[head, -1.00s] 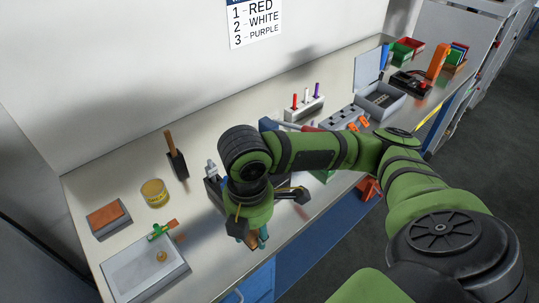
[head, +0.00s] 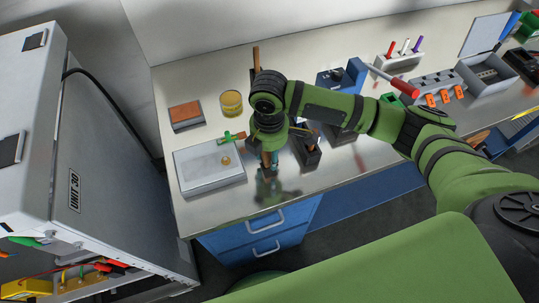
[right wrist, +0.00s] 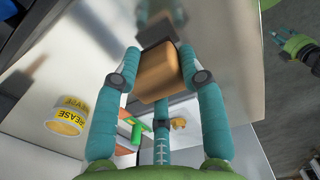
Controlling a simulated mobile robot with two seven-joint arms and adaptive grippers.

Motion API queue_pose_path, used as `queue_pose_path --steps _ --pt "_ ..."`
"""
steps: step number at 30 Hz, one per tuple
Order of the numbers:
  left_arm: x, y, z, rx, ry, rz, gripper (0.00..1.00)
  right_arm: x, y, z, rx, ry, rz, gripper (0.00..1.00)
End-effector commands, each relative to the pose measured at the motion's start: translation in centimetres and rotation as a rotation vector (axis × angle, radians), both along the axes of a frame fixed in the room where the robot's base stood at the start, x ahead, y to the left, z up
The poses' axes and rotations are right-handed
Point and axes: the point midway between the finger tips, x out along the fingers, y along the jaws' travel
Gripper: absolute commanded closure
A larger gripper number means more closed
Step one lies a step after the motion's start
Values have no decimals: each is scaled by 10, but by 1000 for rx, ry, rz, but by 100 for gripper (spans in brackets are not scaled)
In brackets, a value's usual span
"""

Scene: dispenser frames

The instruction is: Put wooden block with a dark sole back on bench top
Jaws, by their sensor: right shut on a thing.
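The wooden block (right wrist: 160,75) is held between the teal fingers of my right gripper (right wrist: 162,78) in the right wrist view. A dark grey piece, seemingly its sole, shows at its far end. In the head view my right gripper (head: 268,160) points down over the bench top (head: 325,174), near the front edge and right of the grey tray. The block is mostly hidden there by the fingers, and I cannot tell whether it touches the bench. My left gripper (right wrist: 283,43) shows small at the right of the wrist view, past the bench edge; its opening is unclear.
The grey tray (head: 200,178), a green-handled tool (head: 232,138), a yellow tin (head: 231,103) and a brown-topped block (head: 186,114) lie left of the gripper. A dark holder (head: 309,150) stands close on its right. A tall grey cabinet (head: 95,150) stands at the left.

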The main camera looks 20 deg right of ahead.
Motion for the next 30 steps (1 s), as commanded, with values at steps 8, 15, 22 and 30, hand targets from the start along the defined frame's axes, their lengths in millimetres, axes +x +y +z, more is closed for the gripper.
queue_pose_path --steps 8,15,22,30 --pt "1 -2 6 -2 -2 0 60 0 0 -22 0 -1 0 90" --pt "1 -2 6 -2 -1 0 60 -1 0 -24 0 0 -1 90" --pt "1 -2 6 -2 -1 1 60 -1 0 -25 0 0 -1 35" --pt "1 -1 6 -1 0 2 60 0 0 -22 0 -1 -1 35"
